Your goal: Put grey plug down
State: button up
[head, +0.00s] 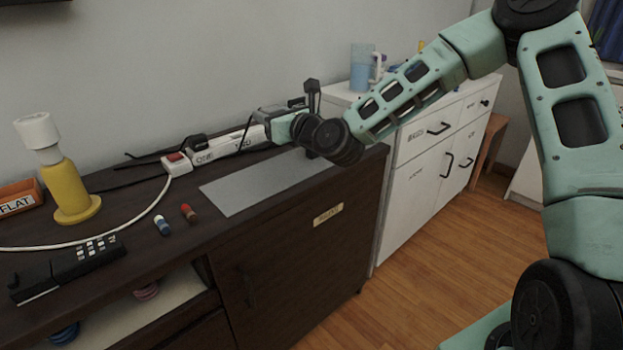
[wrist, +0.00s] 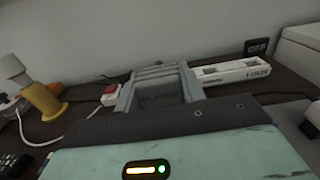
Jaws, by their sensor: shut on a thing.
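My gripper (head: 275,120) reaches over the dark cabinet top, close to the wall, at the right end of the white power strip (head: 230,143). In the wrist view its grey fingers (wrist: 157,75) are shut on a dark grey block with lettering, which I take as the grey plug (wrist: 160,97). In the head view the plug is hidden or cannot be told from the gripper. The power strip has a red switch (head: 175,157) at its left end, and black plugs (head: 195,143) sit at it. Whether the grey plug touches the strip cannot be told.
A bare grey mat (head: 265,182) lies on the cabinet top in front of the strip. A white cabinet (head: 430,150) stands right.

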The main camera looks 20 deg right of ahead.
aim_at(278, 172)
jog(key=shift+s+d, duration=0.1)
jog(key=shift+s, duration=0.15)
notch_tip(278, 172, down, 10)
jog(key=b, duration=0.3)
jog(key=shift+s+d+r, duration=0.1)
jog(key=o, duration=1)
jog(key=shift+c, duration=0.2)
